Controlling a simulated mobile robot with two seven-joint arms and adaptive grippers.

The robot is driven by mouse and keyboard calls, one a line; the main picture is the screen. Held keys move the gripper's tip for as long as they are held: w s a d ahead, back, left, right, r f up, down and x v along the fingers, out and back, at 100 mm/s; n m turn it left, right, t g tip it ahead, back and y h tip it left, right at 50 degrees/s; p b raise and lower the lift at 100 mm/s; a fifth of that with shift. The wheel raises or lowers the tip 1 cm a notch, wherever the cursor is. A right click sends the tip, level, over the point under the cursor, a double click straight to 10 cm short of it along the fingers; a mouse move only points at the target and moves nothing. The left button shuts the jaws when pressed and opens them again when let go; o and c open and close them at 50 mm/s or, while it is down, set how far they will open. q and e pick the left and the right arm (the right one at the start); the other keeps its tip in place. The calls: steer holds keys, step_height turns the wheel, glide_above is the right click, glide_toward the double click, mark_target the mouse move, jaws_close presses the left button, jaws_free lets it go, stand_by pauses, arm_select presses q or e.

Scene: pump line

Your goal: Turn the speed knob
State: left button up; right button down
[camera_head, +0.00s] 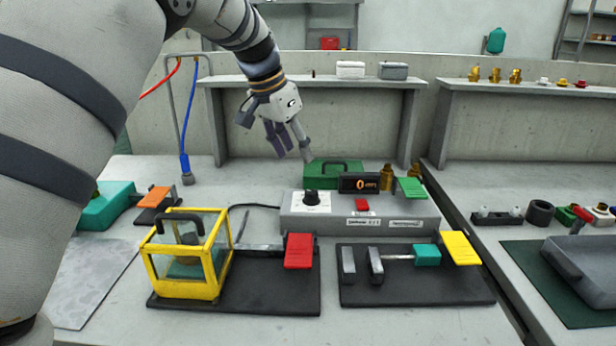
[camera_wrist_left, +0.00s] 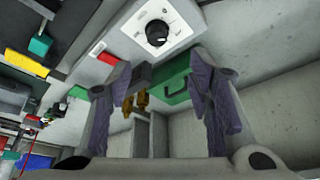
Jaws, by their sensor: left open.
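The speed knob (camera_head: 311,197) is a black round knob on a white dial plate (camera_head: 325,207), at the left of a grey control box (camera_head: 360,218). In the left wrist view the knob (camera_wrist_left: 157,33) shows at the top, beyond the fingertips and between them. My left gripper (camera_head: 290,147) hangs behind and above the box, up and left of the knob, apart from it. In the left wrist view its two fingers (camera_wrist_left: 165,95) are spread wide with nothing between them. My right gripper is in neither view.
A green toolbox (camera_head: 332,173) and a dark display with an orange mark (camera_head: 366,183) stand by the box. A red button (camera_head: 362,205) is right of the knob. A yellow-framed clear case (camera_head: 187,286) stands in front left. A shelf (camera_head: 340,82) runs behind.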

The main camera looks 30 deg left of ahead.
mark_target(310, 192)
arm_select(q)
steer(key=x, duration=0.7)
steer(key=b+x, duration=0.1)
steer(key=x, duration=0.2)
steer(key=shift+s+d+f, duration=0.2)
steer(key=shift+d+f, duration=0.05)
steer(key=shift+f, duration=0.25)
steer(key=shift+w+f, duration=0.25)
steer(key=shift+f, duration=0.15)
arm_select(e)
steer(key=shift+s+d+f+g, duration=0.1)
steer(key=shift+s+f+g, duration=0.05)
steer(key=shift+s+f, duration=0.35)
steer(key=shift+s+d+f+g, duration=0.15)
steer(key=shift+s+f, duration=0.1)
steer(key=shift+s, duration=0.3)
arm_select(q)
steer(key=shift+c, duration=0.4)
jaws_close()
